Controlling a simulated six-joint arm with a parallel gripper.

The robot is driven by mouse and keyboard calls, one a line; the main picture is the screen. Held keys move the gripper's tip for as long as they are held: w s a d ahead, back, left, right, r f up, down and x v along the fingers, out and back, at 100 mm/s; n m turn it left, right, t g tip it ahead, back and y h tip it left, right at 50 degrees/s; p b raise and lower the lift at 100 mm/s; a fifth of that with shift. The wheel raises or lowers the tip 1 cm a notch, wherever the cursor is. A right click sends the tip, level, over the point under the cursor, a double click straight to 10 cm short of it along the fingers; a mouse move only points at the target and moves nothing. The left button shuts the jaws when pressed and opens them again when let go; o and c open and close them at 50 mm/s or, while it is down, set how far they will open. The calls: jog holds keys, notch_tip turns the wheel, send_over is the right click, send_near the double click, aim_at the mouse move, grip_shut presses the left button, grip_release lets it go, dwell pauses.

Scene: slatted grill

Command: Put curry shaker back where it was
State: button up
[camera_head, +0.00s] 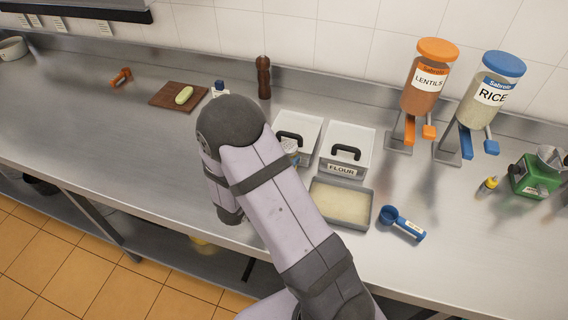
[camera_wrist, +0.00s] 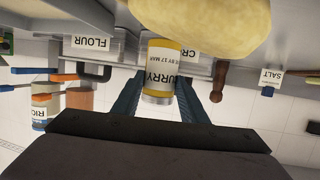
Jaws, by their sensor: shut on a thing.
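The curry shaker (camera_wrist: 162,72) has a yellow and white label and a grey end. It shows in the middle of the wrist view, where the picture is upside down. My gripper (camera_wrist: 161,88) is shut on it, with one blue finger on each side. In the head view my forearm hides my gripper and most of what is around it. A container labelled FLOUR (camera_wrist: 92,43) and one with a partly covered label starting "CR" (camera_wrist: 191,46) stand behind the shaker. A pale yellow mass (camera_wrist: 205,22) is close to the camera; I cannot tell what it is.
The flour container (camera_head: 347,148) and another lidded container (camera_head: 300,132) stand near the wall. In front are a shallow tray (camera_head: 371,212) and a blue scoop (camera_head: 402,223). A brown mill (camera_head: 264,77), cutting board (camera_head: 165,97) and lentil dispenser (camera_head: 424,92) are further off. The left counter is mostly clear.

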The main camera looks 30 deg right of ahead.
jog(key=shift+f, duration=1.2)
jog(key=shift+f, duration=0.1)
jog(key=o, duration=1.1)
jog(key=shift+r, duration=0.2)
jog(key=shift+s+a, duration=0.1)
jog(key=shift+a, duration=0.2)
jog(key=b+v, duration=0.2)
jog(key=v, duration=0.9)
jog(key=shift+s+a+r, duration=0.1)
jog(key=shift+s, duration=0.05)
